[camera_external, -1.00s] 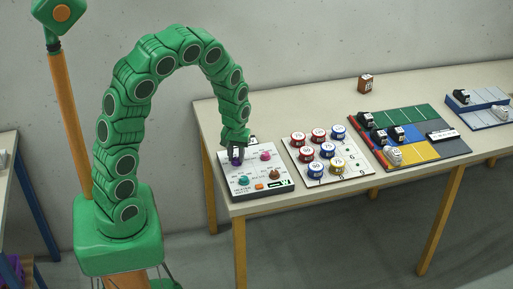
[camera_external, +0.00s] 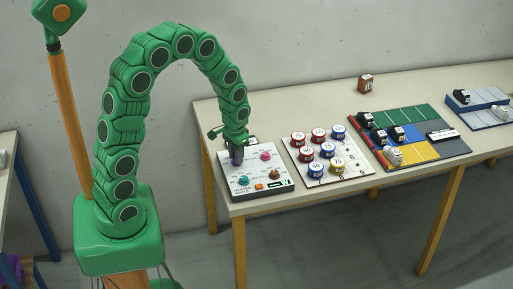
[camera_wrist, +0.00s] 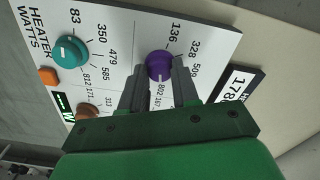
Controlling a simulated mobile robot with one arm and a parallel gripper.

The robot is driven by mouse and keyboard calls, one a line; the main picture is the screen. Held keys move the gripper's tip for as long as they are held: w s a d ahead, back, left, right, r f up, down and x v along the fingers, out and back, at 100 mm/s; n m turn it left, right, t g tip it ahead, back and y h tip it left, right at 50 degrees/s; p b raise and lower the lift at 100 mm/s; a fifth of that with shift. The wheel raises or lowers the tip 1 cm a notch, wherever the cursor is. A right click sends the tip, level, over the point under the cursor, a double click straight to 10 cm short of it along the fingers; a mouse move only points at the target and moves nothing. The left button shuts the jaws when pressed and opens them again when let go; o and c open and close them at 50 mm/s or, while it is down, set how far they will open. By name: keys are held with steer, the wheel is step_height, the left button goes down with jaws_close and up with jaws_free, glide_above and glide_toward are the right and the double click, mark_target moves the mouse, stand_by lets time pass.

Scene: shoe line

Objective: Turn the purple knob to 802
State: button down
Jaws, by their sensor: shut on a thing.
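The purple knob (camera_wrist: 159,65) is on a white control panel (camera_wrist: 203,34) and is ringed by printed numbers, among them 136, 328, 509 and 802. My gripper (camera_wrist: 160,72) has one dark finger on each side of the knob and is shut on it. The 802 label (camera_wrist: 160,88) shows between the fingers, just below the knob in the wrist view. The knob's pointer mark is too small to read surely. In the external view, my gripper (camera_external: 237,156) reaches down to the panel's back left, and the purple knob (camera_external: 236,161) is mostly hidden.
The panel also carries a teal knob (camera_external: 244,180), a pink knob (camera_external: 265,155), a brown knob (camera_external: 274,173) and an orange button (camera_external: 259,186). A board with red, blue and yellow round pieces (camera_external: 306,154) lies to the right, then a coloured board (camera_external: 446,146).

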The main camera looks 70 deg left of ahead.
stand_by(0.3)
steer(key=c, duration=0.8)
jaws_free()
steer(key=shift+r, duration=0.15)
steer(key=shift+r, duration=3.75)
steer(key=shift+d, duration=0.1)
steer(key=s+d+r+m, duration=0.2)
steer(key=s+d+r, duration=0.7)
steer(key=s+d, duration=0.25)
steer(key=s+d+r, duration=0.1)
steer(key=s+d, duration=0.1)
steer(key=s, duration=0.3)
steer(key=s+d+r+m+g, duration=0.1)
steer(key=s+d, duration=0.2)
steer(key=s, duration=0.1)
steer(key=s+d+r+m, duration=0.1)
steer(key=s+d, duration=0.2)
steer(key=s, duration=0.2)
steer(key=shift+s+d+r+g, duration=0.15)
steer(key=shift+s+r+g, duration=0.15)
steer(key=shift+g, duration=0.1)
